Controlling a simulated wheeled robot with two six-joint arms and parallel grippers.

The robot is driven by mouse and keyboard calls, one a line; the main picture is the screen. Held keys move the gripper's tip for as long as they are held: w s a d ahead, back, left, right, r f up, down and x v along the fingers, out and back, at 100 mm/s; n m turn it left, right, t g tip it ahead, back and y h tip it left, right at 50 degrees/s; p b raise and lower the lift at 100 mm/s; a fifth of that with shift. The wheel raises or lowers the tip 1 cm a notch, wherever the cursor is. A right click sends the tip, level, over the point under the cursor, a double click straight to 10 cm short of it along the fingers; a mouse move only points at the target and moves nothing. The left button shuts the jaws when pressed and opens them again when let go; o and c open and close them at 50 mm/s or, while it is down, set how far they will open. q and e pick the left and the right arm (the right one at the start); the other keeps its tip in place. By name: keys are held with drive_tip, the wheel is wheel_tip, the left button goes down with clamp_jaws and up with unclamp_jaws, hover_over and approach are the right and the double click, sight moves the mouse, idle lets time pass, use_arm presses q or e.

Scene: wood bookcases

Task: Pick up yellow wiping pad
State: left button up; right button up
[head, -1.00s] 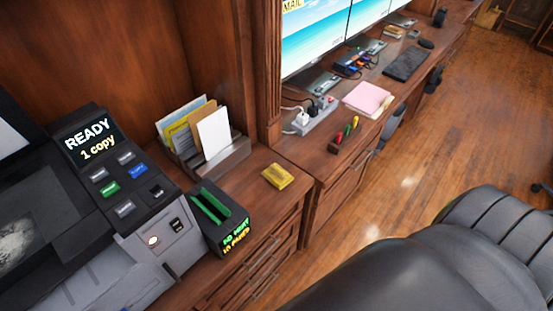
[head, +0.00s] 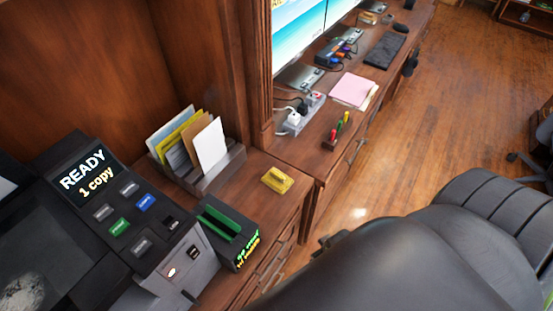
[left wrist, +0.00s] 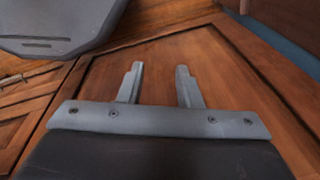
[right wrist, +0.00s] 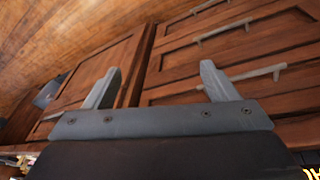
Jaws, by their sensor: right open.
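The yellow wiping pad (head: 276,180) lies on the wooden counter in the head view, right of the document tray and behind the dark box with green lettering. Nothing is touching it. My left gripper (left wrist: 158,78) is open and empty in the left wrist view, in front of wood panelling. My right gripper (right wrist: 159,78) is open and empty in the right wrist view, facing wooden drawer fronts with metal handles. Neither gripper shows in the head view, and the pad shows in neither wrist view.
A copier (head: 122,215) reading "READY 1 copy" stands at left. The dark box (head: 228,232) and a document tray (head: 217,172) flank the pad. A power strip (head: 300,114), pen holder (head: 338,137) and pink papers (head: 352,90) lie farther along.

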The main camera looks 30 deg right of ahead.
wheel_tip(320, 180, up, 9)
drive_tip(key=w+n, duration=0.1)
drive_tip(key=w, duration=0.2)
wheel_tip(320, 180, up, 17)
drive_tip(key=n+g+y+p, duration=0.1)
drive_tip(key=n+g+p, duration=0.15)
drive_tip(key=n, duration=1.85)
hover_over(277, 174)
drive_tip(key=b, duration=0.1)
drive_tip(key=f+b, duration=1.2)
drive_tip(key=shift+d+f, duration=0.3)
drive_tip(key=shift+d, duration=0.1)
drive_tip(key=f, duration=0.4)
drive_tip(key=shift+a+p, duration=0.3)
drive_tip(key=shift+p, duration=0.1)
drive_tip(key=shift+f, duration=0.55)
drive_tip(key=c, duration=1.1)
